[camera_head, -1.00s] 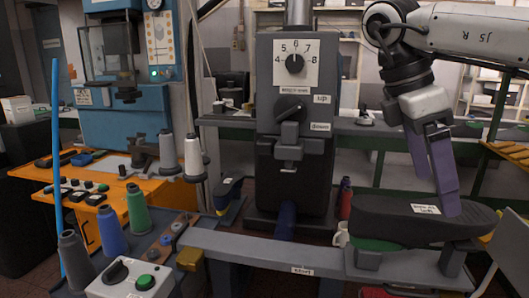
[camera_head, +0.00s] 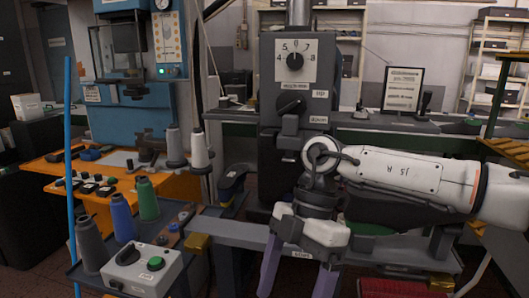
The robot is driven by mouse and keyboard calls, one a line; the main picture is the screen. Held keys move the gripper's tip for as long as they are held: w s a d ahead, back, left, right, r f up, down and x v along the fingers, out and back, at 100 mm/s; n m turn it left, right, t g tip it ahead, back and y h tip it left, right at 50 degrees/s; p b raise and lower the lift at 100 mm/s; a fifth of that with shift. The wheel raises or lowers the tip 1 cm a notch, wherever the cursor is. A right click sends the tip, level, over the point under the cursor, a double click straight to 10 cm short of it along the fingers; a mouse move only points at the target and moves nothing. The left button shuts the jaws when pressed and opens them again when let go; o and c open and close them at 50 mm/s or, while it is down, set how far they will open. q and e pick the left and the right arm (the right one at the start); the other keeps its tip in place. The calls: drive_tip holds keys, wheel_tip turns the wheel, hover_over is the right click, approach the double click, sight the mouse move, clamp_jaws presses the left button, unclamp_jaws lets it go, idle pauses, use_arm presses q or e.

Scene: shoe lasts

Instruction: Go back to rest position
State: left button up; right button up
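My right arm comes in from the right, and its gripper (camera_head: 297,272) hangs low in front of the grey bench. Its two purple fingers are spread apart and point down. Nothing shows between them, but the tips run to the bottom edge of the picture. A black shoe-last shape (camera_head: 385,213) with some green below it lies on the bench (camera_head: 240,228), partly hidden behind my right forearm. The gripper is to the left of this shape and nearer the camera, apart from it. My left gripper is not in view.
A grey machine with a numbered dial (camera_head: 295,61) stands behind the bench. At left are an orange table (camera_head: 60,165), several thread cones (camera_head: 121,216), a control box (camera_head: 142,268) and a blue upright pole (camera_head: 70,170). A framed sheet (camera_head: 402,90) stands at the back.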

drive_tip(key=s+a+f+n+g+y, duration=0.1)
drive_tip(key=s+a+n+g+y, duration=0.1)
drive_tip(key=s+a+y, duration=0.45)
drive_tip(key=s+a+n+g+y, duration=0.1)
drive_tip(key=s+a+g, duration=0.15)
drive_tip(key=a, duration=0.65)
drive_tip(key=a+r+m+t+y, duration=0.2)
drive_tip(key=a+r+y, duration=0.3)
drive_tip(key=y, duration=0.4)
drive_tip(key=w+d+f+m+t+h, duration=0.7)
drive_tip(key=w+d+f+m+t, duration=0.6)
drive_tip(key=m+t, duration=0.8)
drive_tip(key=s+d+f+m+g+h, duration=0.1)
drive_tip(key=s+d+f+h, duration=0.2)
drive_tip(key=d+f, duration=0.4)
drive_tip(key=s+d+f+m+h, duration=0.1)
drive_tip(key=s+d+f+h, duration=0.3)
drive_tip(key=f, duration=0.5)
drive_tip(key=s+d+f+g+h, duration=0.3)
drive_tip(key=s+d+f+g, duration=0.2)
drive_tip(key=s+d+f, duration=0.4)
drive_tip(key=s+f, duration=0.2)
drive_tip(key=s, duration=0.2)
drive_tip(key=shift+s+d+f, duration=0.2)
drive_tip(key=shift+d+f, duration=0.05)
drive_tip(key=shift+d, duration=0.1)
